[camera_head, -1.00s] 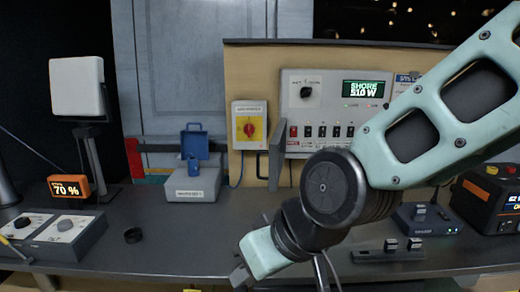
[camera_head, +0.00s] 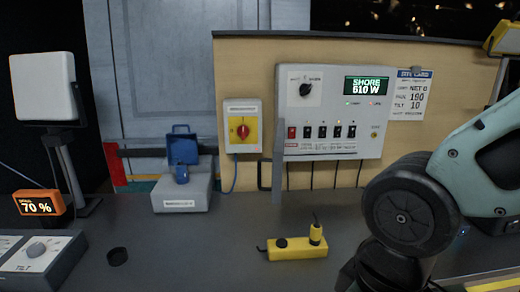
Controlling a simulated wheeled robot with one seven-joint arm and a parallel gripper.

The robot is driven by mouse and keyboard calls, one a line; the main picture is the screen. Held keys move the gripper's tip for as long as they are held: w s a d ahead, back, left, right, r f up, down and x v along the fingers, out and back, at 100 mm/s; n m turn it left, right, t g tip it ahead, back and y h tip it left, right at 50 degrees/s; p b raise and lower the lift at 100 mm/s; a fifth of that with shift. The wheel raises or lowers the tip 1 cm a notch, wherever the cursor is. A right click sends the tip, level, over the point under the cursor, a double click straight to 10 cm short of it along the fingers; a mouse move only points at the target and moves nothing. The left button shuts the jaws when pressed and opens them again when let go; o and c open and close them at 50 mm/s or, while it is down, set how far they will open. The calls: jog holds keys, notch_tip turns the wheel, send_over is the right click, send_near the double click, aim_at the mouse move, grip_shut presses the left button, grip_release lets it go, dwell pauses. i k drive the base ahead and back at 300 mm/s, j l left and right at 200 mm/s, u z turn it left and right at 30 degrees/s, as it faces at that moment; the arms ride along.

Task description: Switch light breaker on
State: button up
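The white breaker panel (camera_head: 372,146) is mounted on the tan back board. It has a row of small switches, a red one (camera_head: 291,132) at the left and several black ones (camera_head: 322,132) to its right. Their labels are too small to read, so I cannot tell which is the light breaker or how each lever stands. A knob (camera_head: 306,90) and a lit green SHORE display (camera_head: 366,85) sit above the row. My arm is at the lower right, in front of and below the panel, apart from it. My gripper is out of view.
A grey upright plate (camera_head: 279,165) stands by the panel's left edge. A yellow control box (camera_head: 297,250) lies on the dark counter. A grey case (camera_head: 185,192) with blue parts stands left.

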aim_at(323, 130)
jog(key=i+j, duration=0.6)
jog(key=i, duration=0.15)
jog(key=z, duration=0.45)
